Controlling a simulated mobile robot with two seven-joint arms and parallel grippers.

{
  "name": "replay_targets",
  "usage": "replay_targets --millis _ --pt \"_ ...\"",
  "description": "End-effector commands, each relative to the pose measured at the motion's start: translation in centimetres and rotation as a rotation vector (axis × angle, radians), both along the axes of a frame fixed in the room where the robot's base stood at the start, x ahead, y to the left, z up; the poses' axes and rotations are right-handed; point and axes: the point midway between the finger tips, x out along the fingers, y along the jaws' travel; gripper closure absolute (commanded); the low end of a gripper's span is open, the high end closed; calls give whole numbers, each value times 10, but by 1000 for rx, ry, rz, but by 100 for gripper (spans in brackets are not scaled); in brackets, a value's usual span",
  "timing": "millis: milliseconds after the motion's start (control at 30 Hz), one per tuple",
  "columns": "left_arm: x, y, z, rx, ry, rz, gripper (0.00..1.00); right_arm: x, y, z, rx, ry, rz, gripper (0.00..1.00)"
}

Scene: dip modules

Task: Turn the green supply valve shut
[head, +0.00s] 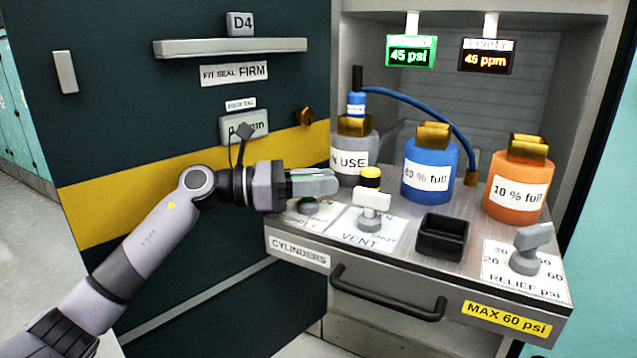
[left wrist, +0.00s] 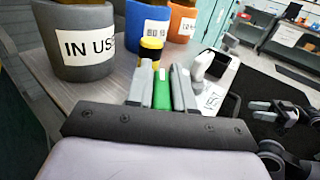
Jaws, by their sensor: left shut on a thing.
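The green supply valve's handle (left wrist: 163,92) shows as a green bar between the two grey fingers of my left gripper (left wrist: 162,90). In the head view, my left gripper (head: 312,183) reaches in from the left and is shut around this handle, above the supply label (head: 300,222) at the panel's left end. The fingers hide most of the handle there; a grey stem (head: 308,206) shows below. My right gripper (left wrist: 262,111) seems to show at the right of the left wrist view, away from the panel; its opening is unclear.
The white vent valve (head: 371,199) stands close right of my left gripper, with a yellow-capped knob (head: 371,177) behind. Grey (head: 354,155), blue (head: 430,170) and orange (head: 517,185) cylinders line the back. A black tray (head: 441,237) and relief knob (head: 530,248) are farther right.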

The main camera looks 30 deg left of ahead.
Motion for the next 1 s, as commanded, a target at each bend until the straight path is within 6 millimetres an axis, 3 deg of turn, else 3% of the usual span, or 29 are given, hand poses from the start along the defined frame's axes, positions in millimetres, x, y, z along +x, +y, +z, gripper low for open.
replay_targets --millis 167,200,233,767,1000 --pt "0 0 -1 3 2 -1 100 0 0 0 0 0 0 57" --pt "0 0 -1 3 2 -1 65 0 0 0 0 0 0 57" --pt "0 0 -1 3 2 0 57 0 0 0 0 0 0 57" --pt "0 0 0 1 1 5 57 -1 0 1 0 2 0 57" --pt "0 0 4 1 3 99 57 0 0 22 0 1 0 57"
